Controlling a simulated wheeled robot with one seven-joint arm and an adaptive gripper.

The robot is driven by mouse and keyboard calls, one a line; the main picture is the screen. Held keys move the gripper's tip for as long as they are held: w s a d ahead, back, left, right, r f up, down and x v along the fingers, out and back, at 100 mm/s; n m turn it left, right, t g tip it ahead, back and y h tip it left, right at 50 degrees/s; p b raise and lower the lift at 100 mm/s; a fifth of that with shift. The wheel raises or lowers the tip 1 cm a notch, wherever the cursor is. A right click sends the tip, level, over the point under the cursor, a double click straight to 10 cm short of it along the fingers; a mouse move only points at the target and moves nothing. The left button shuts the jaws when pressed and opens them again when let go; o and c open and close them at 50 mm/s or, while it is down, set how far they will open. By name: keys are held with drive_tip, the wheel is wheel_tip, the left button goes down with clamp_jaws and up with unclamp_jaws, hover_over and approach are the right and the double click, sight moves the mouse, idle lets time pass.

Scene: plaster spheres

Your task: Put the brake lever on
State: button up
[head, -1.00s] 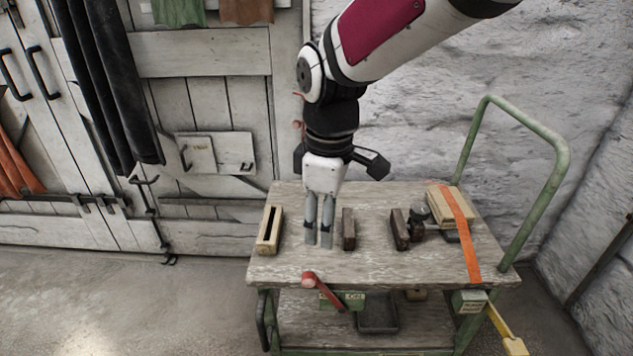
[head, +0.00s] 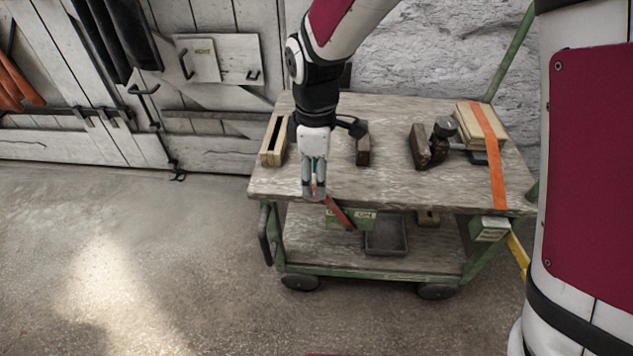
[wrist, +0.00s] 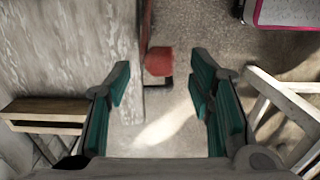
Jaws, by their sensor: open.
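The brake lever (head: 340,213) is a red bar at the cart's front edge. It slants down to the right across a green plate (head: 365,218) with white labels, one reading ON. Its round red knob (wrist: 159,61) shows in the wrist view, beyond and between my open fingers. My gripper (head: 313,192) points down over the cart's front edge at the lever's upper-left end and hides most of the knob in the head view. In the wrist view, my gripper (wrist: 160,78) is empty, with a gap on both sides of the knob.
The wooden cart top (head: 385,185) carries a slotted wooden block (head: 273,140), a dark block (head: 363,150), a wooden plane (head: 420,147) and boards under an orange strap (head: 490,145). A grey tray (head: 386,238) sits on the lower shelf. The floor in front is clear.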

drive_tip(key=shift+f+b, duration=0.45)
drive_tip(key=shift+f, duration=1.35)
drive_tip(key=shift+s, duration=0.1)
clamp_jaws()
